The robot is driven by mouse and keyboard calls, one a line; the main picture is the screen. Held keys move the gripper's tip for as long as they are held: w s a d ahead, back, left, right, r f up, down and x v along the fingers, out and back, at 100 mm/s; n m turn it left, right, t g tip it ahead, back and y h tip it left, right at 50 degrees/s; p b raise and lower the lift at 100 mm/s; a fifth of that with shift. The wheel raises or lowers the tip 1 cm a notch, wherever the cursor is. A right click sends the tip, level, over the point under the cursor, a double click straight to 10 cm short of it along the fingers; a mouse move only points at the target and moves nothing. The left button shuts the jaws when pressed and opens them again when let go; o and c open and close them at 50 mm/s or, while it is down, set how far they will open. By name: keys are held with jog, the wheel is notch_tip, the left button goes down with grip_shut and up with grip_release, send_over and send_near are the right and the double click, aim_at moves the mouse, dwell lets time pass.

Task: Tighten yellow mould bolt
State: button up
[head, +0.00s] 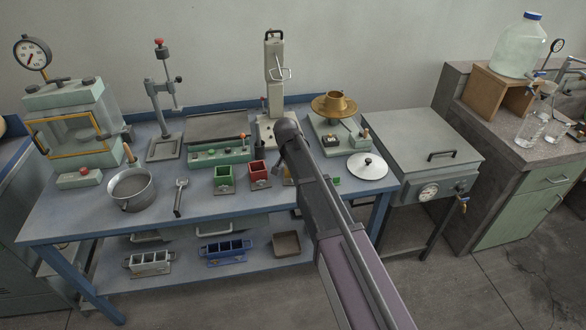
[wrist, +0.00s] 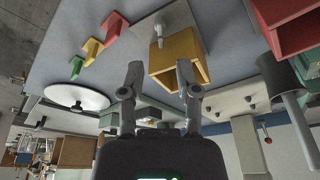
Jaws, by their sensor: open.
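The yellow mould (wrist: 178,58) is an open box on a grey base plate (wrist: 178,14) in the wrist view. A small grey upright part, perhaps its bolt (wrist: 159,30), stands on the plate beside the mould wall. My gripper (wrist: 160,78) is open and empty, its two fingers apart and pointing toward the mould. The right finger overlaps the mould's lower edge in the picture; I cannot tell whether it touches. In the head view my arm hides the gripper and nearly all of the yellow mould.
The red mould (head: 258,170) and green mould (head: 223,179) stand left of my arm. A wrench (head: 180,196) and a pot (head: 131,188) lie further left. A white round lid (head: 367,166) is to the right. Small green (wrist: 76,67), yellow (wrist: 92,48) and red (wrist: 113,25) blocks stand near the yellow mould.

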notch_tip(320, 180, up, 9)
jog(key=g+y+p, duration=0.1)
jog(key=g+p, duration=0.1)
jog(key=p, duration=0.6)
jog(key=shift+w+g, duration=0.25)
jog(key=shift+g, duration=0.05)
jog(key=shift+f, duration=0.25)
notch_tip(320, 180, down, 13)
jog(key=b, duration=1.3)
jog(key=shift+f+b, duration=0.2)
jog(key=shift+b, duration=0.2)
grip_shut()
